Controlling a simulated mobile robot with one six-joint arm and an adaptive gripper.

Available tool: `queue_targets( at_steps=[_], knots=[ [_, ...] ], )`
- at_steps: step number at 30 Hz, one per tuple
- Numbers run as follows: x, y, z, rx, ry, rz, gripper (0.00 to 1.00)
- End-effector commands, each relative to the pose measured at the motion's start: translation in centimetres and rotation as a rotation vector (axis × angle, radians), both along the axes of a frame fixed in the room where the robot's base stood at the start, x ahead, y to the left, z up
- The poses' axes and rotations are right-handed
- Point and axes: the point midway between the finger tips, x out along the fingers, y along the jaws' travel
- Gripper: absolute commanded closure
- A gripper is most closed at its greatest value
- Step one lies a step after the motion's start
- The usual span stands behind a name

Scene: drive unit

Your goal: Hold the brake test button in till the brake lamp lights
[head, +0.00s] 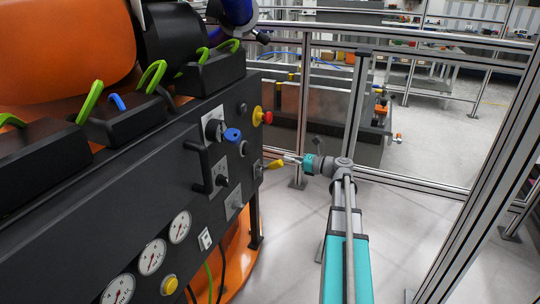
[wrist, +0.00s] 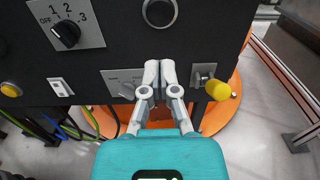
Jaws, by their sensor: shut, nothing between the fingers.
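The dark control panel (head: 135,215) fills the left of the head view. No label names the brake test button or the brake lamp. A yellow push button (head: 169,284) sits low on the panel near the gauges; a yellow button also shows at the wrist view's left edge (wrist: 10,88). A dark round fitting with a metal ring (wrist: 160,12) is above my gripper, with no glow visible. My gripper (wrist: 158,70) is shut and empty, its fingers between a small switch plate (wrist: 122,82) and a yellow-knobbed lever (wrist: 220,90). I cannot tell whether they touch the panel.
A selector marked OFF, 1, 2, 3 (wrist: 66,34) and a white rocker switch (wrist: 60,87) are left of my gripper. A black handle (head: 196,166), a blue knob (head: 233,135) and a red-and-yellow stop button (head: 262,116) project from the panel. Metal fence posts (head: 490,175) stand at right.

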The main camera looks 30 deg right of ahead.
Motion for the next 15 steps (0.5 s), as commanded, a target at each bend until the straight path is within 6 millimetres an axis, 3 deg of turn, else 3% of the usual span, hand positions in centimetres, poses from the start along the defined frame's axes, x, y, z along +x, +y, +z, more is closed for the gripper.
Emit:
queue_targets(
  at_steps=[8, 15],
  knots=[
    [1.6, 1.2, 0.0, -0.001, -0.001, 0.001, 1.00],
    [4.1, 3.1, 0.0, -0.001, -0.001, 0.001, 1.00]
  ],
)
